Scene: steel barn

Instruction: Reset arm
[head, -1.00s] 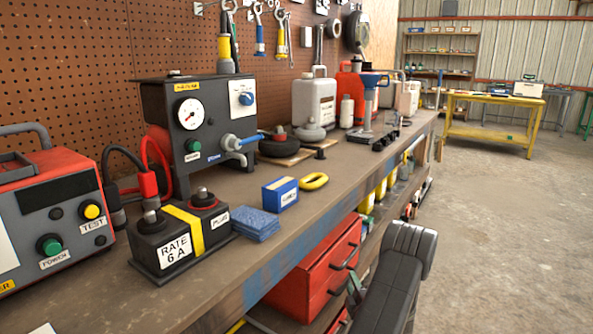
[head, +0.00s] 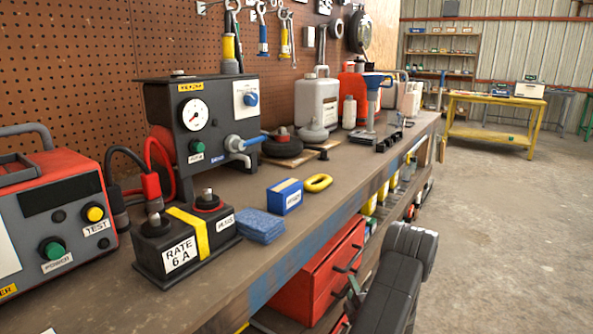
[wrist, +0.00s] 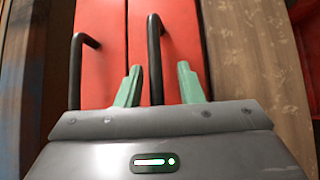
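My gripper (wrist: 158,85) shows in the wrist view with two green fingers set apart and nothing between them that it holds. It is open. Beyond the fingers is the red drawer unit (wrist: 100,20) with dark bar handles; one handle lies in line with the gap between the fingers, and I cannot tell how far off it is. In the head view my dark arm (head: 398,280) is folded low at the bottom right, in front of the red drawer unit (head: 310,285) under the bench. The fingers are mostly hidden there.
The workbench (head: 255,265) carries a battery (head: 185,245), a red tester (head: 50,215), a blue box (head: 284,196), a yellow ring (head: 318,183) and blue cloths (head: 260,227). Open concrete floor (head: 500,240) lies to the right. A yellow table (head: 490,115) stands far back.

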